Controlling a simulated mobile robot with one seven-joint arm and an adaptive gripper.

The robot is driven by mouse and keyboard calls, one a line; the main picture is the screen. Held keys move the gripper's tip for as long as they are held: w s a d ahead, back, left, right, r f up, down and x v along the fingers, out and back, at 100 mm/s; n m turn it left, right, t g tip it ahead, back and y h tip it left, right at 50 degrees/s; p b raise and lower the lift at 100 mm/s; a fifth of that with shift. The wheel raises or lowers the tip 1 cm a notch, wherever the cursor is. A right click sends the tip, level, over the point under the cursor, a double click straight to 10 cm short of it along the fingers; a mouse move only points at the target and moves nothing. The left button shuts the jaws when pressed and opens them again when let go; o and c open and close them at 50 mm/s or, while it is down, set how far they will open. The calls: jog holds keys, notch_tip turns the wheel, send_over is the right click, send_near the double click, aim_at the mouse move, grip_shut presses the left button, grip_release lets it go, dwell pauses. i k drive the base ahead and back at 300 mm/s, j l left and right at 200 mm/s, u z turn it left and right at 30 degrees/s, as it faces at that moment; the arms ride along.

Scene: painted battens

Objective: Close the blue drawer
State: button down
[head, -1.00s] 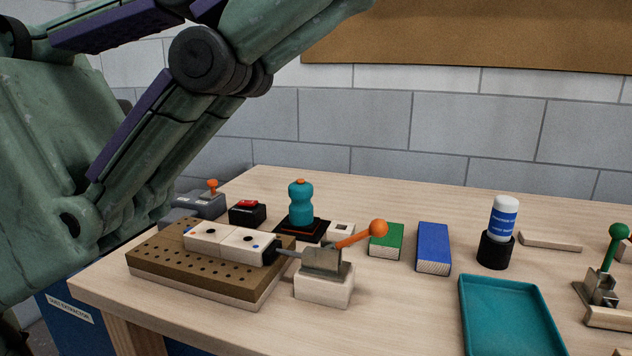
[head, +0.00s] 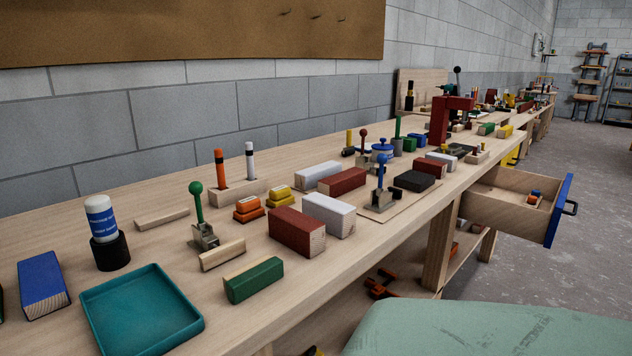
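The blue drawer (head: 559,209) is open. It sticks out from the front of the long workbench at the right, with its blue front panel and dark handle (head: 571,208) facing the aisle. Its wooden box shows inside, with a small orange and blue item (head: 535,198) in it. My gripper is not in view, so its state and distance from the drawer do not show.
The wooden workbench (head: 225,293) runs from lower left to far right, crowded with painted battens, clamps and a teal tray (head: 142,310). A bench leg (head: 440,245) stands left of the drawer. Grey floor (head: 600,280) lies clear in front of it.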

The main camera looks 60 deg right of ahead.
aim_at(496, 200)
jog(key=z, duration=3.25)
jog(key=i+j+u, duration=0.15)
jog(key=i, duration=0.45)
jog(key=i+j, duration=0.35)
jog(key=i, duration=0.1)
